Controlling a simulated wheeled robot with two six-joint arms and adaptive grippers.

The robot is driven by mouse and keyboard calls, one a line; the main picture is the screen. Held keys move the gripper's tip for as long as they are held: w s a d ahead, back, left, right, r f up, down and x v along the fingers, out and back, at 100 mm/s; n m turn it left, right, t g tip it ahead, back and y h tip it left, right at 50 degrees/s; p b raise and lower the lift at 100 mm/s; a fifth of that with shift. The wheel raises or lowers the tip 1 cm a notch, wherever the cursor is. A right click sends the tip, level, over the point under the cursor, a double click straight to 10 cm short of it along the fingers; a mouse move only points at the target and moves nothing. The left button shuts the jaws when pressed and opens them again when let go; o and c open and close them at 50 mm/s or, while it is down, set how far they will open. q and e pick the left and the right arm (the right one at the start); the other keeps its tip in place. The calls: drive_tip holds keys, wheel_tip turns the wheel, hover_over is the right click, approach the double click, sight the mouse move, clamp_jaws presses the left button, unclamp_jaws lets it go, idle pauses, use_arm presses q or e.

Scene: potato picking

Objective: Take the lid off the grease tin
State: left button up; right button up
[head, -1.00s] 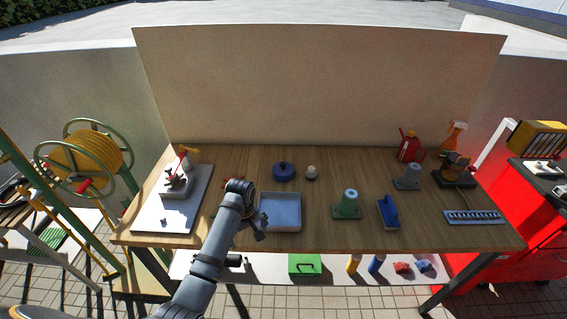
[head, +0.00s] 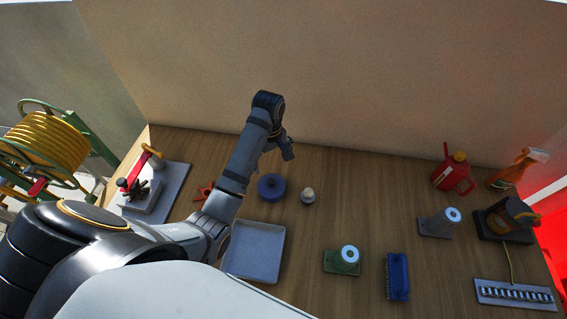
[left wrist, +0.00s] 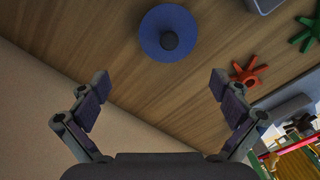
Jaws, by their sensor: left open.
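The grease tin (head: 271,187) is a round blue tin near the middle of the table. In the left wrist view, the tin (left wrist: 160,45) shows from above as a blue disc with a dark round knob at its centre, so its lid appears to be on. My left gripper (head: 287,150) is above the table, just behind and right of the tin in the head view. In the left wrist view the left gripper (left wrist: 159,84) has its fingers spread wide with nothing between them, apart from the tin. My right gripper is not in view.
A grey tray (head: 255,250) stands in front of the tin and a small pale-topped object (head: 308,195) to its right. A red star-shaped knob (head: 203,191) lies left, and a green one (left wrist: 305,35) shows in the wrist view. The back wall (head: 350,80) rises behind the table.

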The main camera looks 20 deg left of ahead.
sight(271, 182)
use_arm(q)
drive_tip(key=s+f+b, duration=0.2)
drive_tip(key=s, duration=0.1)
drive_tip(key=shift+s, duration=0.2)
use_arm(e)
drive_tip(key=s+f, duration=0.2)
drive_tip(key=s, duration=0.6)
use_arm(q)
drive_tip(key=shift+w+f+p, duration=0.15)
drive_tip(key=shift+w+f, duration=0.15)
drive_tip(key=shift+f, duration=0.25)
drive_tip(key=shift+w+f+p, duration=0.15)
drive_tip(key=shift+w+f, duration=0.15)
drive_tip(key=shift+f, duration=0.25)
drive_tip(key=shift+w+f, duration=0.25)
drive_tip(key=shift+f, duration=0.1)
drive_tip(key=shift+s+f+p, duration=0.1)
drive_tip(key=shift+f+p, duration=0.45)
drive_tip(key=shift+p, duration=0.3)
wheel_tip(271, 182, down, 3)
drive_tip(key=shift+s+r+p, duration=0.1)
drive_tip(key=shift+r+p, duration=0.1)
drive_tip(key=shift+p, duration=0.15)
drive_tip(key=shift+f, duration=0.5)
drive_tip(key=c, duration=0.6)
drive_tip(key=shift+c, duration=1.3)
drive_tip(key=shift+d, duration=0.1)
drive_tip(key=c, duration=1.2)
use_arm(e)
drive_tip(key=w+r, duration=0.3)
